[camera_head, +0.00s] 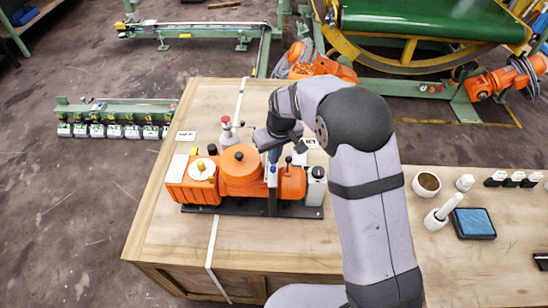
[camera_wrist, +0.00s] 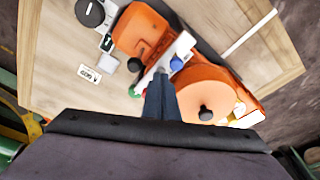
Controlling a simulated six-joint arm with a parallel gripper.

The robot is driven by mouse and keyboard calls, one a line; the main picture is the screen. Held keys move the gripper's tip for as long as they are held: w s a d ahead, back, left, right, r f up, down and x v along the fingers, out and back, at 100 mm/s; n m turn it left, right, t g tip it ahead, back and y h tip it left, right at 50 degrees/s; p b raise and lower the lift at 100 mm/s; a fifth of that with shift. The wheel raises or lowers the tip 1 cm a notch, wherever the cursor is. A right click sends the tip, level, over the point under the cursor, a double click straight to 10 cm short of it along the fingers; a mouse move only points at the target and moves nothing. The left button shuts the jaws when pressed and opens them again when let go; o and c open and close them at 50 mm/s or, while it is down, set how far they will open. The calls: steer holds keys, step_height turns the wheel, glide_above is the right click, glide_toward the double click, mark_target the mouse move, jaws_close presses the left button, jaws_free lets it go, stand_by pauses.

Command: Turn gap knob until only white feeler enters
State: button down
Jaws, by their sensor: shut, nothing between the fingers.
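An orange machine (camera_head: 240,172) with several knobs stands on a dark base plate on the wooden table; it also shows in the wrist view (camera_wrist: 143,32). A round orange housing with a small black knob (camera_wrist: 205,113) is right of my gripper (camera_wrist: 159,74). A blue round part (camera_wrist: 176,64) lies just beyond the fingertips, and a black knob (camera_wrist: 135,64) is to their left. A yellow-and-white knob (camera_head: 201,166) tops the machine's left end. My gripper is shut and empty above the machine; I cannot tell whether it touches it. I cannot tell which knob sets the gap, nor make out the white feeler.
A red-topped white part (camera_head: 226,130) stands behind the machine. Small labels lie on the table, one reading SET (camera_head: 311,143). The table front is clear.

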steer(key=shift+s+f, duration=0.1)
steer(key=shift+s, duration=0.05)
steer(key=w+p+v, duration=0.1)
steer(key=p+v, duration=0.4)
steer(key=v, duration=0.2)
steer(key=shift+w+a, duration=0.25)
steer(key=shift+a, duration=0.05)
stand_by(0.5)
steer(key=s+d+f+m+g+h, duration=0.1)
steer(key=s+d+f+g, duration=0.15)
steer(key=s, duration=0.55)
steer(key=s+d+f+m+g+h, duration=0.1)
steer(key=s+d+f, duration=0.25)
steer(key=s, duration=0.45)
steer(key=s+d+r+m, duration=0.2)
steer(key=s+d+r, duration=0.3)
steer(key=s+d, duration=0.55)
steer(key=r, duration=0.1)
steer(key=d+r+m+t, duration=0.1)
steer(key=r+m, duration=0.1)
steer(key=r, duration=0.1)
steer(key=shift+w+d+t+y, duration=0.2)
steer(key=shift+w+t+y, duration=0.05)
steer(key=shift+w+y, duration=0.15)
